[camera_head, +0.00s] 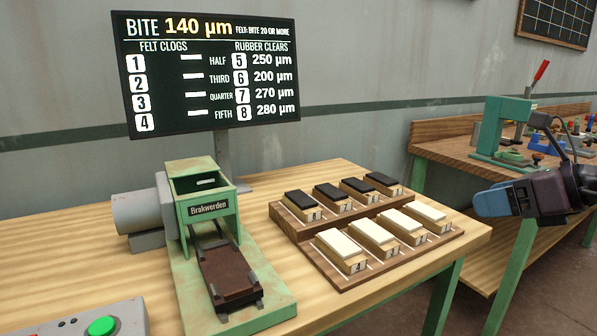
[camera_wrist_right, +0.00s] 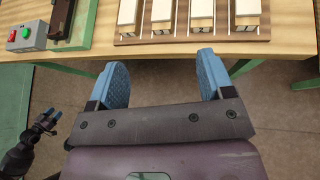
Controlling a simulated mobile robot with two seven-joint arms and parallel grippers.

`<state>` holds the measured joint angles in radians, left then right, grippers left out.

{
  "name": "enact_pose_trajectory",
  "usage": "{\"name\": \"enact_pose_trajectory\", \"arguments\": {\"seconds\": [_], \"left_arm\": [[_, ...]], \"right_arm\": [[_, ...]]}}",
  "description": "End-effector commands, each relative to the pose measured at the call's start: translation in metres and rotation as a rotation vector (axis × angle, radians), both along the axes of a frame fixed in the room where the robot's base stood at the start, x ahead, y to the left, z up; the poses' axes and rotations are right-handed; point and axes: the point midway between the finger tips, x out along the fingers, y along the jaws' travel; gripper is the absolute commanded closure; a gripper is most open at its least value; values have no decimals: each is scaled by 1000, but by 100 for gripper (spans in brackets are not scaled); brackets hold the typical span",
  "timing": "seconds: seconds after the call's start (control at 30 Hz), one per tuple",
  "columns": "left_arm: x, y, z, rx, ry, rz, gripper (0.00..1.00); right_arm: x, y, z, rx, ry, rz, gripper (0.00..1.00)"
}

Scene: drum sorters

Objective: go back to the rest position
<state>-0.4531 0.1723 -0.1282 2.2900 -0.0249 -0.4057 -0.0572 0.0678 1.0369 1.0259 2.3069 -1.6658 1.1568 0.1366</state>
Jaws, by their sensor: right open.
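My right gripper (camera_head: 500,200) is at the right of the head view, beyond the right end of the near table. In the right wrist view, my right gripper (camera_wrist_right: 157,82) has its two blue fingers wide apart with nothing between them, over the floor before the table edge. My left gripper (camera_wrist_right: 46,122) shows small at the left of the right wrist view, with blue fingertips; its opening is too small to judge. It is outside the head view.
The near wooden table (camera_head: 70,270) bears a green Brakwerden machine (camera_head: 205,210), a stepped wooden rack (camera_head: 325,277) of black-topped and white-topped blocks, and a green-button box (camera_head: 130,318). A screen (camera_head: 215,75) stands behind. Another bench (camera_head: 450,152) stands at right.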

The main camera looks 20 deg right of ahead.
Motion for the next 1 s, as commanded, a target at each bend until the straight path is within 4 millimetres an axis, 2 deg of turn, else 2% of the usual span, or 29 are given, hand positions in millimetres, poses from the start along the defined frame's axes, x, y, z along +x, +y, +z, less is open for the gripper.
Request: {"name": "enact_pose_trajectory", "arguments": {"seconds": [0.1, 0.23, 0.33, 0.47, 0.57, 0.67, 0.77, 0.8, 0.87, 1.0], "left_arm": [[2, 0, 1, -1, -6, -1, 45], [1, 0, 1, 0, -3, 0, 45], [0, 0, 1, 0, -2, 0, 45], [0, 0, 1, 0, -1, 1, 45], [-1, 0, 1, 1, 0, 1, 45], [-1, 0, 1, 1, 1, 1, 45], [-1, 0, 0, 1, 1, 1, 45], [-1, 0, 0, 1, 1, 1, 45], [-1, 1, 0, 1, 1, 1, 45], [-1, 1, 0, 1, 1, 1, 45]], "right_arm": [[6, 25, 8, 153, -86, 89, 26], [9, 48, 9, 406, -164, 157, 26], [10, 57, 2, 641, -201, 159, 26], [11, 56, -20, 972, -222, 80, 26], [10, 47, -51, 1235, -215, -49, 26], [6, 37, -97, 1489, -182, -239, 26], [-6, 33, -156, 1718, -121, -477, 26], [-13, 34, -180, 1794, -91, -573, 26], [-25, 38, -215, 1888, -43, -712, 26], [-61, 62, -289, 2061, 90, -1024, 26]]}}
